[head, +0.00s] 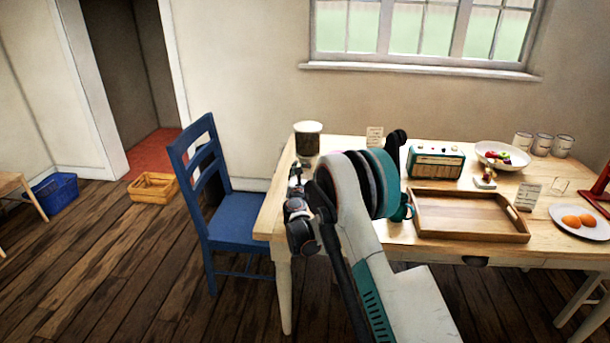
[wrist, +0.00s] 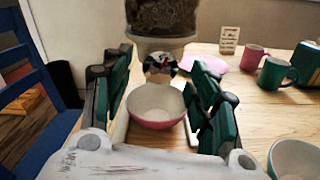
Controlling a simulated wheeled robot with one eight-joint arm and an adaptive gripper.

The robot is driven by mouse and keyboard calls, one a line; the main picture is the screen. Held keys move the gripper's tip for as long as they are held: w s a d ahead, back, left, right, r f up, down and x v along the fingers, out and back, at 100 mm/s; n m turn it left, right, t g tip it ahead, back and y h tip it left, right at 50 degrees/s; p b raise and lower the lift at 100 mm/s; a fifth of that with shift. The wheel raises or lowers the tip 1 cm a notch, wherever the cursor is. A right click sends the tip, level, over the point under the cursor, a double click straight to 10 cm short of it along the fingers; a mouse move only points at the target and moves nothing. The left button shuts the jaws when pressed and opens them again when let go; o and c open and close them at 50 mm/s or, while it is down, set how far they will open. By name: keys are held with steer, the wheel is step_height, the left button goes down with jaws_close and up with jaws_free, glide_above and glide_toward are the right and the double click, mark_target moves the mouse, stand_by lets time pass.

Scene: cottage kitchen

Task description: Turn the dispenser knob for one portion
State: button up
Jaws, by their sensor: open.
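The dispenser (head: 308,140) stands at the left end of the table in the head view. In the wrist view its clear hopper (wrist: 163,14) holds brown dry food above a white neck. A small white, red and dark part that looks like the knob (wrist: 160,65) faces me below the neck. A pink bowl with a pale inside (wrist: 158,104) sits beneath it. My gripper (wrist: 158,72) is open, its green and black fingers on either side of the knob, with no visible contact. In the head view my gripper (head: 297,185) is at the table's left edge, partly hidden by my arm.
A pink mug (wrist: 251,55), a green mug (wrist: 276,73), a pink plate (wrist: 209,62) and a pale bowl (wrist: 296,160) are right of the dispenser. A blue chair (head: 236,215) stands close on the left. A wooden tray (head: 470,216) and a teal radio (head: 436,161) are further right.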

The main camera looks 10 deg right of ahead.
steer(key=shift+w, duration=0.2)
steer(key=c, duration=1.1)
steer(key=shift+o, duration=0.2)
